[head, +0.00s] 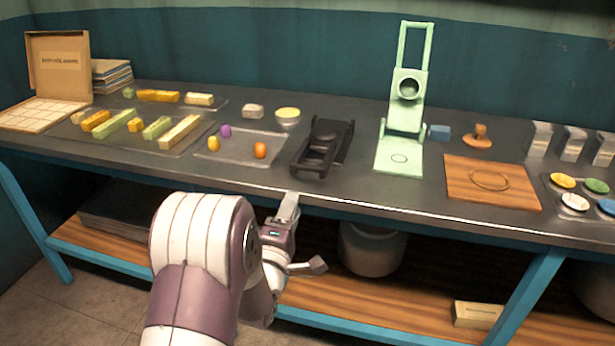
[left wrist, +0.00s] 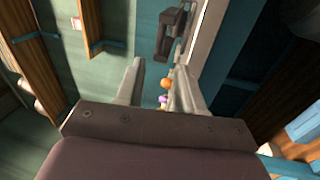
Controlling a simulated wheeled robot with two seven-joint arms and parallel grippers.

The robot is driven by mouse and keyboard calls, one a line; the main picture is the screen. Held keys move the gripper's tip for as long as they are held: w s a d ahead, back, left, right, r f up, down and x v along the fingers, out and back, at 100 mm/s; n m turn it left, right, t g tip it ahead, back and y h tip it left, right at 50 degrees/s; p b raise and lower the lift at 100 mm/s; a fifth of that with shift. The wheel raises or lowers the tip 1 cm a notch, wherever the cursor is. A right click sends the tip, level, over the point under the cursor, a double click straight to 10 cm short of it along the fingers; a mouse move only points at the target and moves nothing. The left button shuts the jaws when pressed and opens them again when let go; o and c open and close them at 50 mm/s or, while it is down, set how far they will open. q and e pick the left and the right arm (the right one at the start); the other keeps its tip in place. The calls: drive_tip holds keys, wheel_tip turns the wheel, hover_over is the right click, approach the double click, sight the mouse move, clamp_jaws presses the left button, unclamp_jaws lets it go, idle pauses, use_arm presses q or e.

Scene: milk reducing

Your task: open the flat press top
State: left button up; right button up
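A black press (head: 322,148) lies low and folded flat on the dark table, near the front edge at the middle. It also shows at the top of the left wrist view (left wrist: 172,30). A pale green press (head: 402,110) stands with its upper part raised, to the right of the black one. My left gripper (head: 303,236) is in front of the table's front edge, below and apart from the black press. Its two fingers are spread and empty, also in the left wrist view (left wrist: 158,84). My right gripper does not show.
A clear tray (head: 238,158) with orange, yellow and purple balls is left of the black press. A wooden board (head: 514,190) is at right. A tray of bars (head: 190,146) is at left. A lower wooden shelf (head: 385,300) holds a grey pot (head: 372,252).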

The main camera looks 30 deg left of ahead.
sight(307, 170)
use_arm(q)
drive_tip(key=x, duration=1.2)
drive_tip(key=shift+w+a+b, duration=0.1)
drive_tip(key=shift+w+b, duration=0.25)
drive_tip(key=shift+w, duration=0.05)
drive_tip(key=shift+r, duration=0.1)
clamp_jaws()
